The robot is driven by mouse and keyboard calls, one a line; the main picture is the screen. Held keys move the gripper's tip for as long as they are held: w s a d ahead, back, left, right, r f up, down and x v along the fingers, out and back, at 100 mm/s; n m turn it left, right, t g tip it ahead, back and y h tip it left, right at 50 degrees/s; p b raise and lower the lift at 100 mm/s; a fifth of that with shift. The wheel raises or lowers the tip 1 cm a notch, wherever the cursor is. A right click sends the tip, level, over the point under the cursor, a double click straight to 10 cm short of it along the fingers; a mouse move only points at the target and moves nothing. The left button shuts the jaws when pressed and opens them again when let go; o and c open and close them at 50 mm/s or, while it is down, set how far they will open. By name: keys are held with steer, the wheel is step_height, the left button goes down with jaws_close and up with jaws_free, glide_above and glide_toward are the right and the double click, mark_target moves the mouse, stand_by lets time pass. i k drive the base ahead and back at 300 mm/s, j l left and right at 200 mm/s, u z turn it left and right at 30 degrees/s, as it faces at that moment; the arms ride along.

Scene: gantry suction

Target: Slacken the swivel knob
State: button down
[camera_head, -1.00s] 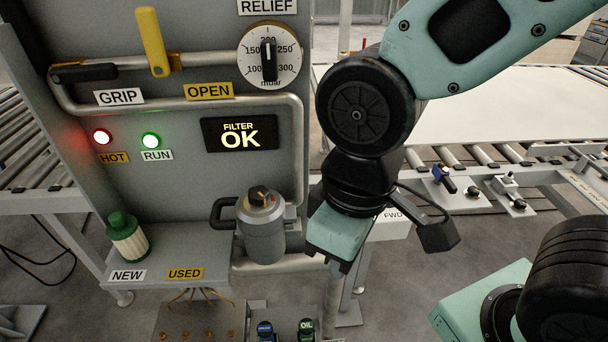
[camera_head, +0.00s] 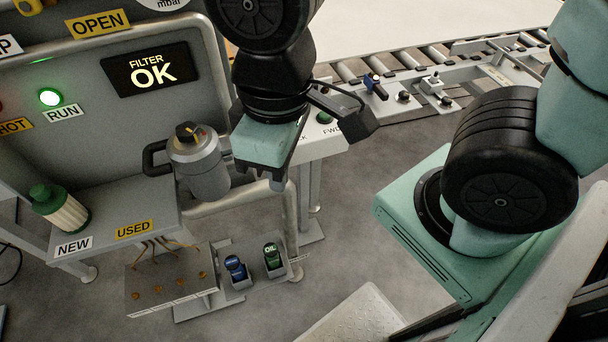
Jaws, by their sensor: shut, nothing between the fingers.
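No part is labelled as a swivel knob, so I cannot tell which one it is. Candidates are the black knob with a yellow mark (camera_head: 187,131) on top of the grey canister (camera_head: 203,170), and a small black knob (camera_head: 403,97) on the conveyor's side rail. My gripper (camera_head: 264,180) hangs below the black wrist, pointing down, just right of the canister in the picture. It is shut and empty. Its fingertips are partly hidden by its teal housing, and it appears apart from both knobs.
A blue-handled valve (camera_head: 375,86) and a silver fitting (camera_head: 432,86) sit on the same rail. The panel shelf (camera_head: 120,207) holds a green-capped filter (camera_head: 59,208). Below it are a grey box (camera_head: 170,288) and blue and green OIL bottles (camera_head: 272,256). Open floor lies right of these.

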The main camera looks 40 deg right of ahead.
mark_target(404, 95)
steer(key=z, duration=1.3)
